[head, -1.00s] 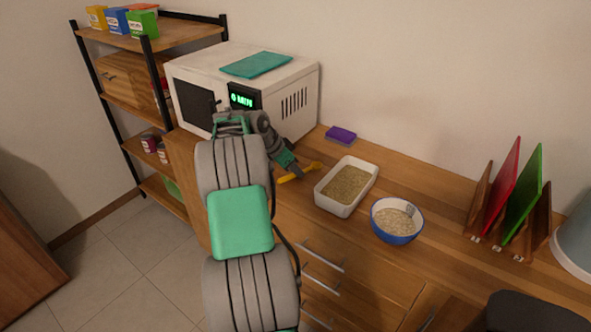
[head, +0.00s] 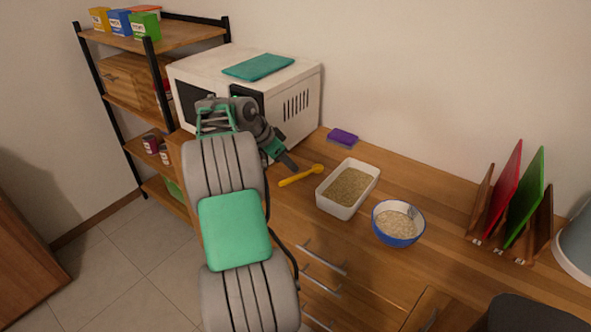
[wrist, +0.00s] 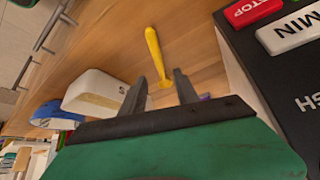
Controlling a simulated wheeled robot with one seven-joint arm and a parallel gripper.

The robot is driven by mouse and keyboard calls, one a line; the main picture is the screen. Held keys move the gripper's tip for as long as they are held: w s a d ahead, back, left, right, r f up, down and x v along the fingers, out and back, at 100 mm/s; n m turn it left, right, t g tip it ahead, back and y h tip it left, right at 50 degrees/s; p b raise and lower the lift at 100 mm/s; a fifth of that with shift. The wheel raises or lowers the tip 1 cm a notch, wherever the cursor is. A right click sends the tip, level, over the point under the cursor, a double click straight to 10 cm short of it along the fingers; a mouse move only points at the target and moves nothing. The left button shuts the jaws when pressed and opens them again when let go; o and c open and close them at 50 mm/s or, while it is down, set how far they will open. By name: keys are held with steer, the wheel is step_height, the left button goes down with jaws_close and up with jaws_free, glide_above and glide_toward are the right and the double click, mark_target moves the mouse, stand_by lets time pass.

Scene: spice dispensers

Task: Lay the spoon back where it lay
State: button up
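The yellow spoon (head: 301,176) lies on the wooden counter between the microwave and the white tub. In the wrist view the spoon (wrist: 154,52) lies beyond my fingers, its handle pointing away and its lower end partly seen between the fingertips. My gripper (head: 291,168) is above the counter just behind and left of the spoon in the head view. In the wrist view my gripper (wrist: 161,80) shows its two fingers apart with nothing held between them.
A white tub (head: 333,205) of grainy brown contents and a blue bowl (head: 397,238) of pale flakes stand right of the spoon. The microwave (head: 298,105) is close by my gripper. A purple sponge (head: 342,136) lies behind. The counter right of the bowl is clear up to the rack.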

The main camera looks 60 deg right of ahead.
steer(key=w+a+r+n+t, duration=0.25)
steer(key=w+a+n, duration=0.3)
steer(key=a, duration=0.45)
steer(key=w+a+r+n+t, duration=0.1)
steer(key=w+a+r+n, duration=0.4)
steer(key=a, duration=0.5)
steer(key=a+f+n+t+y, duration=0.25)
steer(key=a+n, duration=0.45)
steer(key=a, duration=1.2)
steer(key=s+a+f+n+y, duration=0.2)
steer(key=s+a+f+n, duration=0.15)
steer(key=a, duration=0.35)
steer(key=s+a+f+n+y, duration=0.1)
steer(key=s+a+f+n, duration=0.1)
steer(key=s+a+n, duration=0.45)
steer(key=r+m+p, duration=0.1)
steer(key=w+r+m+p, duration=0.1)
steer(key=r+p, duration=0.1)
steer(key=a+r+m+p, duration=0.1)
steer(key=shift+w+r, duration=0.3)
steer(key=shift+w, duration=0.1)
